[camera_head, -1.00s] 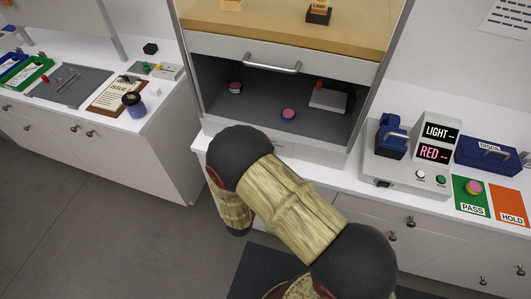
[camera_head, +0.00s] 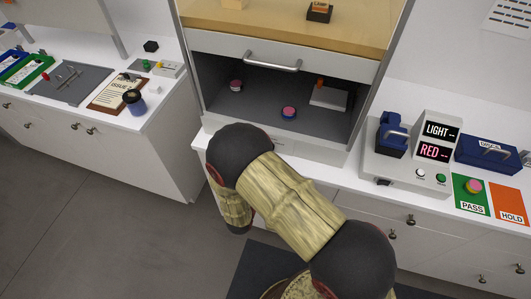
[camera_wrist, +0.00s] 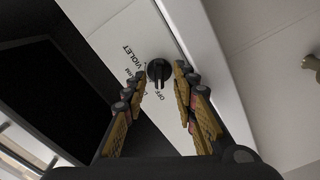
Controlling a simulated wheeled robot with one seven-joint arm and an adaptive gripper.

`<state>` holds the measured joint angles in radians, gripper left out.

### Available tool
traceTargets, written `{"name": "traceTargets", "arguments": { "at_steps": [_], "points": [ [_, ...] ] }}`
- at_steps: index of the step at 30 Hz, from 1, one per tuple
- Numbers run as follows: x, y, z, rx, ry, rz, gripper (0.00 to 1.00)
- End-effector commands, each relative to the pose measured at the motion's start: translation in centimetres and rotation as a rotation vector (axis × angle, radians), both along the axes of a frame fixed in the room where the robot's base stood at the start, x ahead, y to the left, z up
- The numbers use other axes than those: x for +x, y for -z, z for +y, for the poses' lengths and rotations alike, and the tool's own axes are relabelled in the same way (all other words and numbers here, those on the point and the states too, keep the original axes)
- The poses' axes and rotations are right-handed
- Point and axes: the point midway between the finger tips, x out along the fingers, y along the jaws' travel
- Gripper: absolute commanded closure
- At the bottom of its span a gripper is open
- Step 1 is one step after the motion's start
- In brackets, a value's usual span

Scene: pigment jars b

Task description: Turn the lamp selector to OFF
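The lamp selector (camera_wrist: 158,71) is a round black knob with a raised ridge, on a pale panel in the wrist view. VIOLET and OFF are printed around it, along with other lettering partly covered by a finger. OFF is just below the knob in the picture. Which label the ridge marks, I cannot tell. My gripper (camera_wrist: 161,73) is open, with one fingertip on each side of the knob and visible gaps between. How deep the tips reach around it is unclear. In the head view, my arm hides the gripper and selector.
Above my arm is an open cabinet bay (camera_head: 210,95) with pink-lidded jars (camera_head: 289,112). At right stand a device with LIGHT and RED displays (camera_head: 435,152), a blue case (camera_head: 487,154), and PASS (camera_head: 472,207) and HOLD (camera_head: 509,204) mats. A dark opening (camera_wrist: 50,95) lies left of the panel.

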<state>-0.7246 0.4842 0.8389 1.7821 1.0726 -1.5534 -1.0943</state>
Motion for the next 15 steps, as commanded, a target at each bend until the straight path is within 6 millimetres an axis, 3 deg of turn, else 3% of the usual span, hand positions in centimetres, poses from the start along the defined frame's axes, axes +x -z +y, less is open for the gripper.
{"name": "traceTargets", "arguments": {
  "at_steps": [8,15],
  "points": [
    [-0.5,0.0,0.3,0.000,-0.001,0.000,0.72],
    [-4.1,0.0,1.7,-0.001,-0.006,0.001,0.72]
  ]
}}
